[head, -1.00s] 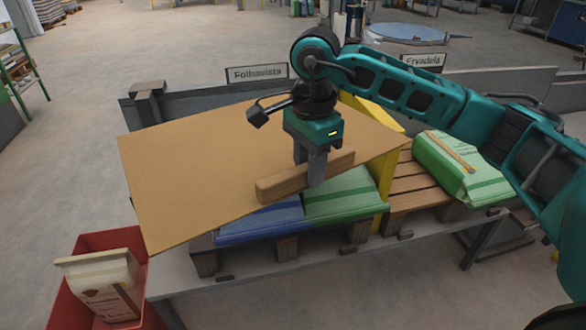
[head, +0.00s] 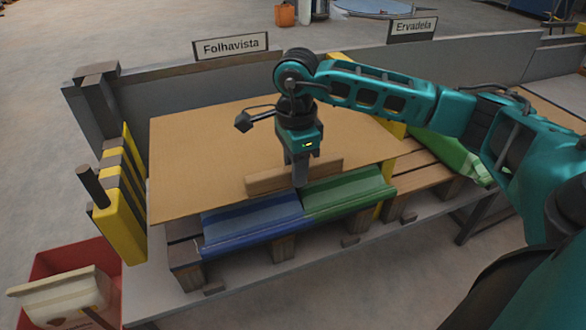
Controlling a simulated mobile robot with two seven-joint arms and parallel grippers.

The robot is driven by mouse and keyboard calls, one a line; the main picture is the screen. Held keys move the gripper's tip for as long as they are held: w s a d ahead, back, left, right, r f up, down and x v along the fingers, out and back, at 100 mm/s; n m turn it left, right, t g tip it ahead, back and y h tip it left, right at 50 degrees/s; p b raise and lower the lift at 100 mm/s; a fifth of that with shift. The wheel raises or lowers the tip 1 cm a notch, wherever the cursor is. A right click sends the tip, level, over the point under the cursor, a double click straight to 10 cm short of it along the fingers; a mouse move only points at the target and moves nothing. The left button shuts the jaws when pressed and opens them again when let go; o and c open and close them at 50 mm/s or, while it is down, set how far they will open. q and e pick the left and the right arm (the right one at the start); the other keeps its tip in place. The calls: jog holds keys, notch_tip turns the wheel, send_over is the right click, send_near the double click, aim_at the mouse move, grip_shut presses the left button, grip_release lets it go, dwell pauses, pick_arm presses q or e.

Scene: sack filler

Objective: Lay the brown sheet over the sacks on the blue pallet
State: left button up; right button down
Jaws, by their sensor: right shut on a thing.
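The brown sheet (head: 220,145) is a flat board with a wooden grip bar (head: 268,182) near its front edge. My right gripper (head: 299,178) is shut on that bar from above. The sheet lies nearly level over the back part of a blue sack (head: 250,222) and a green sack (head: 345,192). The front parts of both sacks show below its front edge. I cannot tell whether the sheet touches them. My left gripper is not in view.
A striped yellow-black post (head: 120,222) stands close to the sheet's left edge. A yellow divider (head: 388,127) is at its right, then a second pallet (head: 425,180) with a green sack (head: 452,152). A red crate (head: 72,254) with a pale sack (head: 62,297) is at lower left.

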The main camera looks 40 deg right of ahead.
jog(key=shift+w+d+f+b, duration=0.2)
jog(key=shift+w+f+b, duration=0.7)
jog(key=shift+f+b, duration=0.5)
jog(key=shift+w+d+f+b, duration=0.2)
jog(key=shift+w+f+b, duration=0.8)
jog(key=shift+f, duration=0.65)
jog(key=shift+w+d+f+b, duration=0.2)
jog(key=shift+w+f+b, duration=0.55)
jog(key=shift+f+b, duration=0.7)
jog(key=c, duration=0.8)
grip_release()
notch_tip(320, 180, up, 13)
jog(key=p, duration=0.2)
jog(key=shift+p, duration=0.4)
jog(key=shift+f, duration=0.1)
